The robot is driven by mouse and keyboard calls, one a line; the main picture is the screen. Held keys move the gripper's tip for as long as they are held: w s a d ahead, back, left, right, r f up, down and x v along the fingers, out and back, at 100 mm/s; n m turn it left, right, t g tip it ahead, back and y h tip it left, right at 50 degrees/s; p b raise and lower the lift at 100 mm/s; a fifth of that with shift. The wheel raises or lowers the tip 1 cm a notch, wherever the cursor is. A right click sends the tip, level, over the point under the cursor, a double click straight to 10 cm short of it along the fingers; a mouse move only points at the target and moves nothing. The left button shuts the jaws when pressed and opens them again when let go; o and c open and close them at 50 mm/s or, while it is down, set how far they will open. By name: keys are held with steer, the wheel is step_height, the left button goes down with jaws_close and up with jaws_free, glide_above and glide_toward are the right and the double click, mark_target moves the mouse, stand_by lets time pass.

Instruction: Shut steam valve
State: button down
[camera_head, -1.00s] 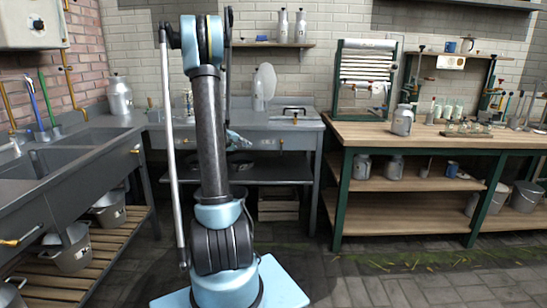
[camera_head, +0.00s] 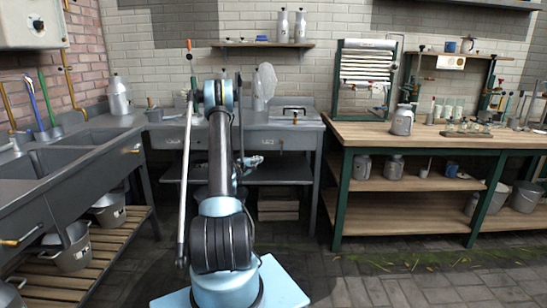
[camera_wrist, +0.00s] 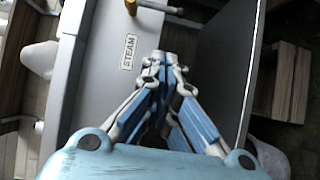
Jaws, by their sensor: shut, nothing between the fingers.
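My gripper (camera_wrist: 165,62) is shut and empty, its fingertips together at the middle of the wrist view. In the head view my gripper (camera_head: 252,161) is small, in front of the middle grey counter (camera_head: 300,125), partly behind my arm. The lever's detail is not clear there.
A dark flat panel (camera_wrist: 222,65) lies close to the right of the fingers in the wrist view. A wooden crate (camera_head: 278,207) stands below the counter. A green-framed workbench (camera_head: 365,135) is at right, a sink counter (camera_head: 75,165) at left.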

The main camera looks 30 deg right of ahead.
stand_by(0.3)
steer(key=s+d+x, duration=0.1)
steer(key=s+x, duration=0.1)
steer(key=x, duration=1.1)
steer(key=shift+s, duration=0.35)
steer(key=shift+f, duration=0.1)
